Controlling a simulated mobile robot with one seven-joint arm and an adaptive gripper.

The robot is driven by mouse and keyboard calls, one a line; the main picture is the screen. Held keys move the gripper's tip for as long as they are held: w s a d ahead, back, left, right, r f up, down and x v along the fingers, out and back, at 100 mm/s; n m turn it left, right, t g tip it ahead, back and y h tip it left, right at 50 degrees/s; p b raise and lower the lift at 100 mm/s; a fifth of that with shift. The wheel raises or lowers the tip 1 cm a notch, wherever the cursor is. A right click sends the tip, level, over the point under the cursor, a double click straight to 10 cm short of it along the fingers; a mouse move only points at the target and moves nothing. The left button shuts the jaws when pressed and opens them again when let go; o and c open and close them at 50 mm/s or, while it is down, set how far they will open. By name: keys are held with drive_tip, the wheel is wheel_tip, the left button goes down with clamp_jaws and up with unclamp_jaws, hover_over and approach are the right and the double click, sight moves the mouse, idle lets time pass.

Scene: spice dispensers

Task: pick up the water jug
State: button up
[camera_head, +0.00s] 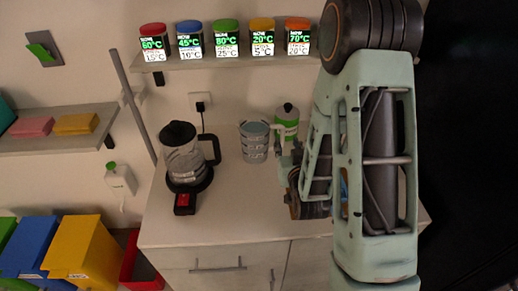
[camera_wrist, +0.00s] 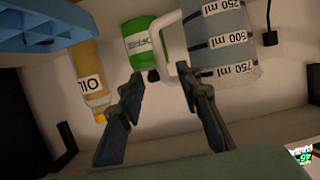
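The water jug (camera_head: 254,142) is a clear, grey-blue measuring jug standing on the counter. In the wrist view the jug (camera_wrist: 222,42) shows upside down at the top, with 250, 500 and 750 ml labels. Its white handle (camera_wrist: 172,48) points toward the green-banded container. My gripper (camera_wrist: 160,75) is open and empty, its two fingers spread apart. The handle lies just beyond the fingertips, roughly in line with the gap; I see no clear contact. In the head view my gripper (camera_head: 287,158) is at the jug's right side, partly hidden by my arm.
A green-and-white container (camera_head: 287,117) stands close behind the jug's handle. A kettle (camera_head: 184,158) on a base is to the left. An oil bottle (camera_wrist: 90,78) shows in the wrist view. A shelf of jars (camera_head: 225,60) hangs above. The front-middle counter is clear.

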sight(283, 136)
drive_tip(key=shift+w+f+b, duration=0.1)
drive_tip(key=shift+f+b, duration=0.15)
drive_tip(key=shift+b, duration=0.2)
drive_tip(key=shift+b+x, duration=1.15)
drive_tip(key=shift+x, duration=0.25)
drive_tip(key=shift+p+x, duration=0.6)
drive_tip(key=shift+x, duration=1.95)
drive_tip(key=shift+a+f, duration=0.1)
drive_tip(key=shift+f, duration=0.05)
clamp_jaws()
